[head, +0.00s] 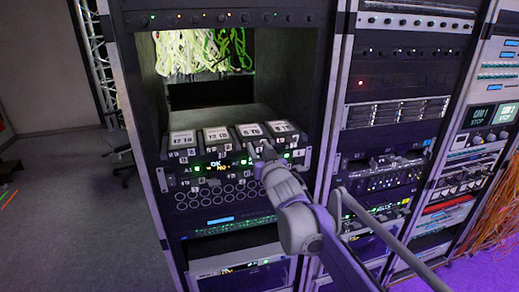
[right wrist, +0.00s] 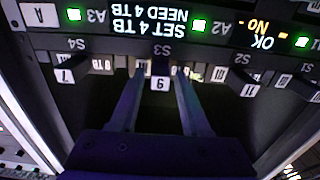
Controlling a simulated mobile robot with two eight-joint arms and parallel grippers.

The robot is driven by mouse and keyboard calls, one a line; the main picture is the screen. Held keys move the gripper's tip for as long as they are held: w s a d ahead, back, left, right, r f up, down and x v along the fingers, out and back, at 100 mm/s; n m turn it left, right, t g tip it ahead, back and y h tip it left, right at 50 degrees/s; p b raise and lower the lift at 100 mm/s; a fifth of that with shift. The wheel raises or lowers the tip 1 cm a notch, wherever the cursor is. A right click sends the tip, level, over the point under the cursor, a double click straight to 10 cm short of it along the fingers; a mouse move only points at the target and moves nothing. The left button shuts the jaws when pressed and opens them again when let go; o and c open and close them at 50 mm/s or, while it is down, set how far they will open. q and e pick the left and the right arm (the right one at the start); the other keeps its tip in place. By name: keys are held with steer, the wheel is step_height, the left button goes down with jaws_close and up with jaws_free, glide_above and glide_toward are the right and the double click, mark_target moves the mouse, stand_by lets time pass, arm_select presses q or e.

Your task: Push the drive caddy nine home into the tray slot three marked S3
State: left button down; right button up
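The drive caddy nine shows in the right wrist view as a dark tab with a white "9" label (right wrist: 160,83), directly at the S3 mark (right wrist: 166,50) of the tray slot three. How deep it sits cannot be told. My right gripper (right wrist: 160,72) has its two fingers spread on either side of the tab, with gaps visible on both sides. In the head view my right gripper (head: 262,152) reaches the tray front (head: 215,153) from the lower right and hides part of it. My left gripper is not in view.
In the right wrist view, a caddy labelled 7 (right wrist: 65,76) is at S4 and one labelled 11 (right wrist: 248,89) at S2, close beside my fingers. A display (right wrist: 157,20) reads "SET 4 TB NEED 4 TB". Open floor (head: 70,220) lies left of the rack.

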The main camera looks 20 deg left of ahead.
steer(key=shift+o, duration=0.8)
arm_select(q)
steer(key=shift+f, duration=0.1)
arm_select(e)
steer(key=shift+s+d+f, duration=0.1)
steer(key=shift+s, duration=0.05)
steer(key=shift+s+d, duration=0.2)
steer(key=shift+s, duration=0.1)
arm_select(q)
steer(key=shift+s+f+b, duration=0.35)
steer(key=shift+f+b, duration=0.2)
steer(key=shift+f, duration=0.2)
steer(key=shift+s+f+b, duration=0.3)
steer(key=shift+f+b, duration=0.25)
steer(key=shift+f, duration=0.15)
arm_select(e)
steer(key=v, duration=1)
steer(key=shift+w, duration=0.1)
